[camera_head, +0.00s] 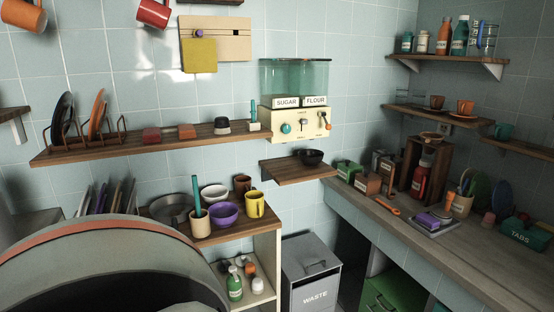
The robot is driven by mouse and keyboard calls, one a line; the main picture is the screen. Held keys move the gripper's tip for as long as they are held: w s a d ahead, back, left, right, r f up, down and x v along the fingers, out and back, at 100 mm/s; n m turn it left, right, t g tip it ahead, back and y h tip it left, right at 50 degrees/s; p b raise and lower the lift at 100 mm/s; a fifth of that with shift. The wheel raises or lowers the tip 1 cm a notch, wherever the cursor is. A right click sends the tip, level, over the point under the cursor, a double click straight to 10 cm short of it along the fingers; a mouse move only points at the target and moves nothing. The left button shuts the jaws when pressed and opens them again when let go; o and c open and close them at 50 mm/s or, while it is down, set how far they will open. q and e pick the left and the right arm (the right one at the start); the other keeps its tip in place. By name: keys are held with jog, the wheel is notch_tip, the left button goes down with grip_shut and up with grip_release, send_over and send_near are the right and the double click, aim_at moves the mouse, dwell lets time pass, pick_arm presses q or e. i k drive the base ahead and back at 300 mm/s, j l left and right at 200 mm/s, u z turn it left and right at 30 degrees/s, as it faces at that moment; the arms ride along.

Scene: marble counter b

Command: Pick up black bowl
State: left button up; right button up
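The black bowl (311,157) sits on a small wooden wall shelf (284,174), below the sugar and flour dispenser (294,101). It looks upright, and nothing touches it from above. Neither my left gripper nor my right gripper shows in the head view. A large grey rounded shape with an orange band fills the lower left and hides what lies behind it.
A wooden shelf unit (238,231) with a purple bowl, a white bowl, mugs and a pan stands left of the bowl. A grey waste bin (311,275) stands below. A counter (415,232) with boxes and jars runs along the right.

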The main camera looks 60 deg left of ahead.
aim_at(311, 158)
jog(key=u, duration=1.6)
jog(key=i+l+u, duration=0.1)
jog(key=i+l, duration=0.15)
jog(key=i, duration=0.15)
jog(key=i+l+u, duration=0.1)
jog(key=i+l, duration=0.2)
jog(key=i, duration=0.15)
